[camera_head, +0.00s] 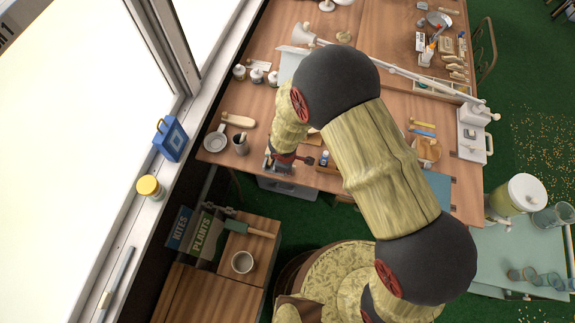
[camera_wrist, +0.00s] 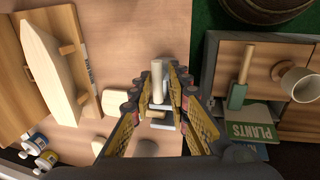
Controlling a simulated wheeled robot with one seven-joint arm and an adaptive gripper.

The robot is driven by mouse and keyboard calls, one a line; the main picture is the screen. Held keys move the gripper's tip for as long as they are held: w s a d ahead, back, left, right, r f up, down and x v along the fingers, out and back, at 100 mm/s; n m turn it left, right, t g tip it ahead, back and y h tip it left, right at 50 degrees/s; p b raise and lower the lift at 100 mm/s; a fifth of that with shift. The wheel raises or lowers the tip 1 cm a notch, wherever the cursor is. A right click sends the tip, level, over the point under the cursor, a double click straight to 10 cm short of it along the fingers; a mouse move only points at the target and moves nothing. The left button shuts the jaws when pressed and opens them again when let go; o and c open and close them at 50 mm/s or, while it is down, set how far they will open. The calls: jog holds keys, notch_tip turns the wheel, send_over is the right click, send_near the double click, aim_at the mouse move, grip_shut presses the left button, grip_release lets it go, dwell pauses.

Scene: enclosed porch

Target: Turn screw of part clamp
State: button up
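In the wrist view, a pale wooden peg-like handle (camera_wrist: 157,82) stands between my fingers, with light grey pieces (camera_wrist: 163,128) and a short wooden bar close below it. These look like the part clamp and its screw, but the fingers hide much of it. My gripper (camera_wrist: 163,88) is open around the handle, with a yellow-padded finger on each side and a gap visible to the right of the handle. Whether the left finger touches it is unclear. In the head view, my gripper (camera_head: 281,160) is at the workbench's near edge, and the clamp cannot be made out there.
The wooden workbench (camera_head: 262,112) holds a mug (camera_head: 240,146), a white dish (camera_head: 215,141) and small jars left of my gripper. A low cabinet (camera_head: 225,290) with a "PLANTS" book (camera_head: 206,236) and a cup (camera_head: 242,262) stands nearby. A wooden model hull (camera_wrist: 55,70) lies left in the wrist view.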

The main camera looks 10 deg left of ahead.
notch_tip(320, 180, up, 12)
jog(key=s, duration=0.2)
jog(key=shift+s+f, duration=0.15)
jog(key=shift+s, duration=0.05)
dwell(0.6)
jog(key=s+d+r+m+t+b, duration=0.1)
jog(key=s+d+r+m, duration=0.3)
jog(key=d+r, duration=0.5)
jog(key=s+d+r+m+t+b, duration=0.1)
jog(key=s+d+r+m+b, duration=0.3)
jog(key=d+r+m, duration=0.3)
jog(key=s+d+r+m+t+b, duration=0.1)
jog(key=s+d+r+m+b, duration=0.1)
jog(key=d+r+m, duration=0.4)
jog(key=s+d+r, duration=0.1)
jog(key=d+r, duration=0.4)
jog(key=shift+s+d+b, duration=0.25)
jog(key=shift+s+b, duration=0.05)
jog(key=shift+s, duration=0.1)
jog(key=shift+r, duration=0.1)
dwell(0.5)
